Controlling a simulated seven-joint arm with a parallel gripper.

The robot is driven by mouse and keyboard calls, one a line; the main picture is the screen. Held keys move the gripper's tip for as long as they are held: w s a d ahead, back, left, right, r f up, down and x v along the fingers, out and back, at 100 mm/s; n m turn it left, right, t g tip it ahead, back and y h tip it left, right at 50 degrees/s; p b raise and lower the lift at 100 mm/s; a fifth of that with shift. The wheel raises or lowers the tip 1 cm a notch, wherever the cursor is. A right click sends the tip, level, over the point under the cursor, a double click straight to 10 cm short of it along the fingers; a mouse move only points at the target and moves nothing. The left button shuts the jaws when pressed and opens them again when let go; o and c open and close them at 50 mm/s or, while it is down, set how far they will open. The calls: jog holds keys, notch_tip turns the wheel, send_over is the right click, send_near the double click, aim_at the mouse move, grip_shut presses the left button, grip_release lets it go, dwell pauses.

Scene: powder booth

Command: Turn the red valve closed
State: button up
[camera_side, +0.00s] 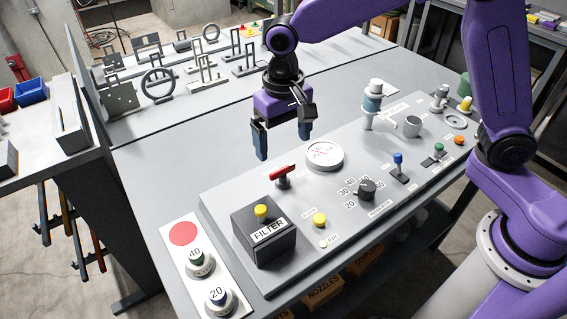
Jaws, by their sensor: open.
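The red valve (284,172) is a red bar handle on a short dark stem. It stands on the grey control panel (224,200), behind the FILTER box and left of the round gauge. The handle lies slanted, its right end farther back. My gripper (283,148) hangs above the panel's back edge with its two dark blue fingers pointing down. The fingers are apart with nothing between them. In the picture they are just above the valve, apart from it; how far behind it they are is hard to tell.
A black FILTER box (264,237) with a yellow knob stands in front of the valve. A round gauge (324,156) is to its right. A dark dial (367,190), a blue-handled lever (398,165) and a pale blue-banded cylinder (371,104) stand farther right. Metal parts fill the back table.

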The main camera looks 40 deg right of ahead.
aim_at(284, 169)
notch_tip(284, 169, down, 8)
jog(key=shift+r, duration=0.25)
jog(key=c, duration=1)
